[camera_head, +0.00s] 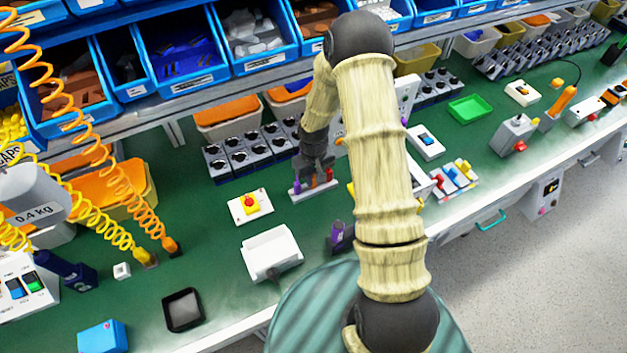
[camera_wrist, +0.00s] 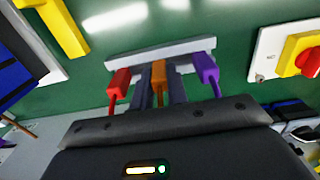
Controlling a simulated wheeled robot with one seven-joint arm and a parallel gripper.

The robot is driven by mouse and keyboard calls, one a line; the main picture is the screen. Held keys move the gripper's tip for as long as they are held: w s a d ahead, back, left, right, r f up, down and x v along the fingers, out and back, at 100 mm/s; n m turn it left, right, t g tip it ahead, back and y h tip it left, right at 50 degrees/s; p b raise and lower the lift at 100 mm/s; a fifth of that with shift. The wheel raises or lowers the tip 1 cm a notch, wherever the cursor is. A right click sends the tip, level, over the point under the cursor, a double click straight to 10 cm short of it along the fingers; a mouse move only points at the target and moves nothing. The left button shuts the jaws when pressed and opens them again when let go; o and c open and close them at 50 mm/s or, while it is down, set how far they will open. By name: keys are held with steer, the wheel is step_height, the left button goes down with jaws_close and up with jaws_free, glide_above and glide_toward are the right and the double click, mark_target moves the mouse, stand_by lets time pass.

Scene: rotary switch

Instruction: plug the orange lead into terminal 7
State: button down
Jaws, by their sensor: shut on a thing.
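My gripper (camera_head: 314,168) reaches down to a pale grey holder strip (camera_head: 312,191) on the green bench. In the wrist view, its dark fingers (camera_wrist: 159,92) are shut on the orange lead (camera_wrist: 158,74), one on each side of the plug. The orange plug still stands at the holder (camera_wrist: 120,58), between the red lead (camera_wrist: 119,82) on the left and the purple lead (camera_wrist: 206,70) on the right. Whether its tip is seated or just lifted is hidden. No terminal number is readable, so I cannot make out terminal 7.
A white box with a red knob on yellow (camera_head: 250,204) stands left of the holder. A white device (camera_head: 271,252) is in front. Rows of dark dial units (camera_head: 240,150) stand behind. A green tray (camera_head: 470,108) lies right. Bare bench (camera_head: 200,245) shows at left.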

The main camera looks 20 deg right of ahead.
step_height(320, 180, up, 10)
steer(key=shift+b, duration=0.55)
stand_by(0.4)
